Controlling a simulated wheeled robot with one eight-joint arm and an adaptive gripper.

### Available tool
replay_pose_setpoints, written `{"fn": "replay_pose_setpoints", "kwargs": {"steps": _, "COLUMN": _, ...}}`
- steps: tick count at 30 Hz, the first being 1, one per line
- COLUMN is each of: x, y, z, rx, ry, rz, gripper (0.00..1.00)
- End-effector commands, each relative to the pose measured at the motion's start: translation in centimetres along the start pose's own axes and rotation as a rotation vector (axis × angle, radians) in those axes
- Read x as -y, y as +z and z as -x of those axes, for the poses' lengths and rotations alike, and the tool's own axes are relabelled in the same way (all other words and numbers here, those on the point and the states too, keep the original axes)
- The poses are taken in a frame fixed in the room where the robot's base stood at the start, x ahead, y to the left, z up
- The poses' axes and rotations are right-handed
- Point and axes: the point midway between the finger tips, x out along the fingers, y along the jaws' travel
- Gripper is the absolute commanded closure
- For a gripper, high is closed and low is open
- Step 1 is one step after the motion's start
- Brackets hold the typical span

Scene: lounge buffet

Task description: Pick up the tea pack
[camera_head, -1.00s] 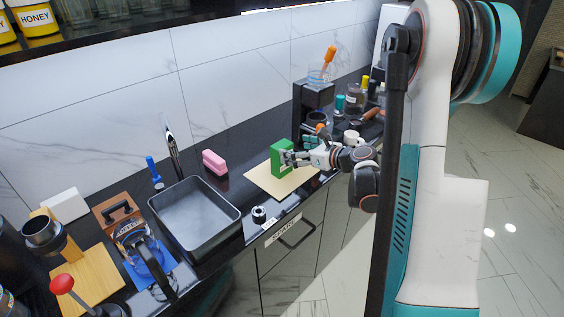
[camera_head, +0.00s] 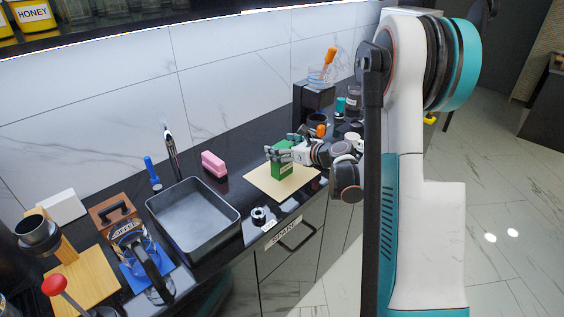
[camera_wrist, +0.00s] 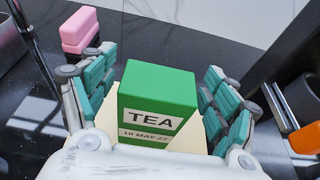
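The tea pack (camera_head: 282,168) is a green box standing upright on a beige mat (camera_head: 280,196) on the black counter. In the wrist view the tea pack (camera_wrist: 158,92) shows a white label reading TEA and a date. My gripper (camera_head: 283,147) is at the pack, its fingers around the upper part. In the wrist view my gripper (camera_wrist: 158,68) is open, with one jaw on each side of the pack and a narrow gap at each side. The pack's lower part is partly hidden by my gripper's palm.
A pink block (camera_head: 213,163) lies on the counter left of the mat, near a grey sink basin (camera_head: 172,215). A small black-and-white round item (camera_head: 258,216) is in front. A black machine (camera_head: 312,97) and several containers stand to the right.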

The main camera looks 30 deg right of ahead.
Motion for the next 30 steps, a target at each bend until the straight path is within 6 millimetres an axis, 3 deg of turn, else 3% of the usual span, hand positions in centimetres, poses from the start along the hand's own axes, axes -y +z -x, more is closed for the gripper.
{"fn": "replay_pose_setpoints", "kwargs": {"steps": 1, "x": 0.0, "y": 0.0, "z": 0.0, "rx": 0.000, "ry": 0.000, "rz": 0.000, "gripper": 0.39}}
{"fn": "replay_pose_setpoints", "kwargs": {"steps": 6, "x": 0.0, "y": 0.0, "z": 0.0, "rx": 0.000, "ry": 0.000, "rz": 0.000, "gripper": 0.78}}
{"fn": "replay_pose_setpoints", "kwargs": {"steps": 7, "x": 0.0, "y": 0.0, "z": 0.0, "rx": 0.000, "ry": 0.000, "rz": 0.000, "gripper": 0.80}}
{"fn": "replay_pose_setpoints", "kwargs": {"steps": 20, "x": 0.0, "y": 1.0, "z": 0.3, "rx": 0.000, "ry": 0.000, "rz": 0.000, "gripper": 0.80}}
{"fn": "replay_pose_setpoints", "kwargs": {"steps": 25, "x": 0.0, "y": 3.3, "z": 1.1, "rx": 0.000, "ry": 0.000, "rz": 0.000, "gripper": 0.80}}
{"fn": "replay_pose_setpoints", "kwargs": {"steps": 30, "x": 0.0, "y": 7.5, "z": 2.4, "rx": 0.000, "ry": 0.000, "rz": 0.000, "gripper": 0.80}}
